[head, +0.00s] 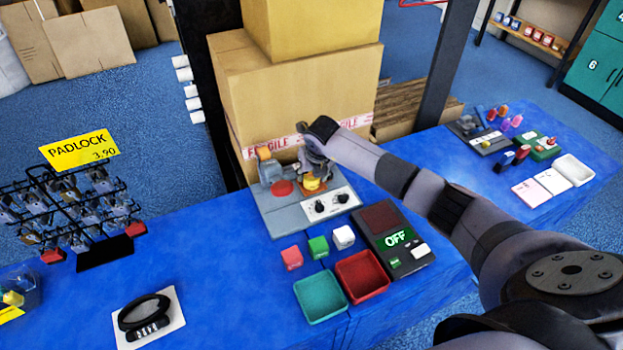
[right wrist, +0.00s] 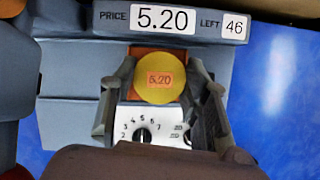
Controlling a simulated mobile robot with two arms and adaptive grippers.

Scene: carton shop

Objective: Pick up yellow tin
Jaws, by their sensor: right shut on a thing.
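The yellow tin (head: 312,184) is at the right side of a grey machine with dials (head: 327,205). In the right wrist view the tin (right wrist: 159,68) shows its round yellow top with an orange 5.20 label, over an orange pad (right wrist: 146,53). My right gripper (head: 314,174) comes down over the tin, and its fingers (right wrist: 159,84) stand on either side of it, shut on it. I cannot tell whether the tin rests on the pad or is slightly above it. My left gripper is not in view.
The machine's sign (right wrist: 172,21) reads price 5.20, left 46. Cartons (head: 300,100) stand behind. In front are small cubes (head: 318,247), a teal tray (head: 320,298), a red tray (head: 362,277) and a device reading OFF (head: 397,238). A padlock rack (head: 70,210) stands left.

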